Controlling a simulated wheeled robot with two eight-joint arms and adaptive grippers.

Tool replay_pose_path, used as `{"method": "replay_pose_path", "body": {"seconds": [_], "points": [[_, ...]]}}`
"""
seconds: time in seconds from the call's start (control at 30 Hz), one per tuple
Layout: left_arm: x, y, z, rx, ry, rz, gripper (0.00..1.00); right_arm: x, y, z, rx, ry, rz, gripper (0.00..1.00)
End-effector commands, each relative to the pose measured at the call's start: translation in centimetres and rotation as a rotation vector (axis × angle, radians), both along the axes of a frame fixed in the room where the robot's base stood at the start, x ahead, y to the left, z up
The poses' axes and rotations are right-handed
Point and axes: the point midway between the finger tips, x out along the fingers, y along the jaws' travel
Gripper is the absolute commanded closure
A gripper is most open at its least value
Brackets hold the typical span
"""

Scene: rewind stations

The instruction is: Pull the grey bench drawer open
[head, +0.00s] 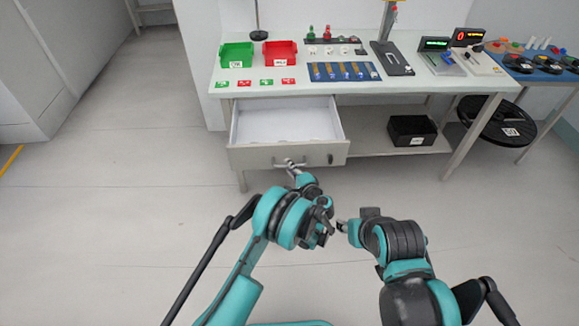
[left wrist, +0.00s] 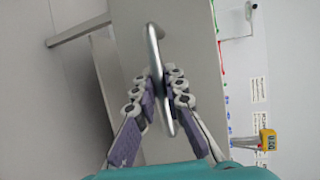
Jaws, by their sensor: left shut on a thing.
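The grey bench drawer (head: 250,157) is pulled out from under the bench top in the head view, and its white, empty inside shows. Its bar handle is on the front panel, and it also shows in the left wrist view (left wrist: 154,48). My left gripper (head: 291,166) is at the handle in the head view. In the left wrist view its two jointed fingers (left wrist: 163,98) are closed on the handle bar from both sides. My right gripper (head: 341,226) is in front of the drawer, apart from it, and its finger gap is too small to make out.
The bench top (head: 300,85) carries a green bin (head: 237,55), a red bin (head: 280,54), a blue strip (head: 343,72) and devices with displays. A black box (head: 411,130) stands on the lower shelf. A round black stool (head: 510,122) is at the right. The floor at left is clear.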

Motion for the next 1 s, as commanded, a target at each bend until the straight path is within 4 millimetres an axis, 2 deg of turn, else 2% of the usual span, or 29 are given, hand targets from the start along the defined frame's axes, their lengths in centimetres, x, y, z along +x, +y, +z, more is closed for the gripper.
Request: {"method": "replay_pose_path", "body": {"seconds": [0.07, 0.1, 0.17, 0.2, 0.57, 0.67, 1.0], "points": [[0.0, 0.0, 0.0, 0.0, 0.0, 0.0, 1.0, 0.0, 0.0, 0.0, 0.0, 0.0, 0.0, 0.6], [0.0, 0.0, 0.0, 0.0, 0.0, 0.0, 0.87, 0.0, 0.0, 0.0, 0.0, 0.0, 0.0, 0.6], [0.0, 0.0, 0.0, 0.0, 0.0, 0.0, 0.71, 0.0, 0.0, 0.0, 0.0, 0.0, 0.0, 0.6], [0.0, 0.0, 0.0, 0.0, 0.0, 0.0, 0.68, 0.0, 0.0, 0.0, 0.0, 0.0, 0.0, 0.6], [-0.5, -0.3, 0.1, 0.0, 0.0, -0.002, 0.68, 0.0, 0.0, 0.0, 0.0, 0.0, 0.0, 0.6], [-1.7, -0.9, 0.3, 0.0, 0.0, -0.002, 0.68, 0.0, 0.0, 0.0, 0.0, 0.0, 0.0, 0.6], [-8.3, -3.6, 1.6, 0.0, 0.0, -0.004, 0.68, 0.0, 0.0, 0.0, 0.0, 0.0, 0.0, 0.6]]}}
